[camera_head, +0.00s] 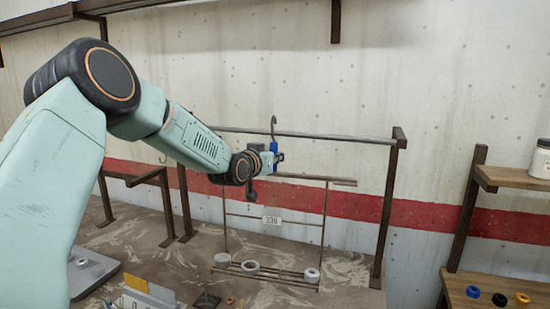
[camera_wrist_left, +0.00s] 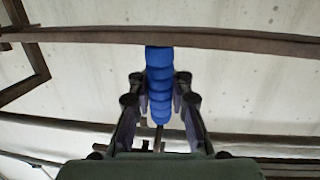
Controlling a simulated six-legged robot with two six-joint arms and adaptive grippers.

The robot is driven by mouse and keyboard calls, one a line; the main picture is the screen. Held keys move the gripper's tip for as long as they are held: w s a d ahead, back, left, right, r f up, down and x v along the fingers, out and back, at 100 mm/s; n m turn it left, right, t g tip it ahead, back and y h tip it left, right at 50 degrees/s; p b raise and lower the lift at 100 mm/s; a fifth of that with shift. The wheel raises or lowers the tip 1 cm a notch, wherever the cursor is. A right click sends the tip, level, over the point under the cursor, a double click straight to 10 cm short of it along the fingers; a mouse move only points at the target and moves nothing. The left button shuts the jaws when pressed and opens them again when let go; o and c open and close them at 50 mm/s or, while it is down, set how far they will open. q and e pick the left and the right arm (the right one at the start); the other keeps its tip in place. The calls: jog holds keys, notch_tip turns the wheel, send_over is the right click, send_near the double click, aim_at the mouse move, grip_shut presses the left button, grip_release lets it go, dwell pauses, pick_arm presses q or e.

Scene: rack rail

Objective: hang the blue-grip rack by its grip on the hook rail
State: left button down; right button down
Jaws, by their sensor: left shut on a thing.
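My left gripper (camera_head: 272,157) is shut on the blue grip (camera_head: 274,148) of the rack (camera_head: 323,225). The grip also shows upright between the fingers in the left wrist view (camera_wrist_left: 160,85). A dark hook (camera_head: 273,122) rises from the grip and curls above the line of the hook rail (camera_head: 330,136). I cannot tell whether the hook rests on the rail or is apart from it. The rack hangs below the gripper, a thin brown frame with a number tag (camera_head: 271,220). Its bottom shelf holds three pale rings (camera_head: 312,275). My right gripper is not in view.
The rail's right post (camera_head: 388,205) stands beside the rack. A smaller brown stand (camera_head: 150,178) is at the left. A wooden shelf unit (camera_head: 510,178) at the right holds a white jar (camera_head: 541,160) and small coloured rings. A grey tray (camera_head: 92,272) lies at the lower left.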

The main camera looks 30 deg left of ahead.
pick_arm(q)
jog(key=shift+s+r, duration=0.25)
jog(key=shift+s, duration=0.15)
jog(key=shift+f, duration=0.15)
jog(key=shift+w+f+b, duration=0.25)
jog(key=shift+f+b, duration=0.1)
jog(key=shift+f, duration=0.15)
jog(key=shift+w+f+b, duration=0.2)
jog(key=shift+f+b, duration=0.1)
jog(key=shift+f, duration=0.15)
jog(key=shift+s, duration=0.3)
jog(key=shift+f, duration=0.1)
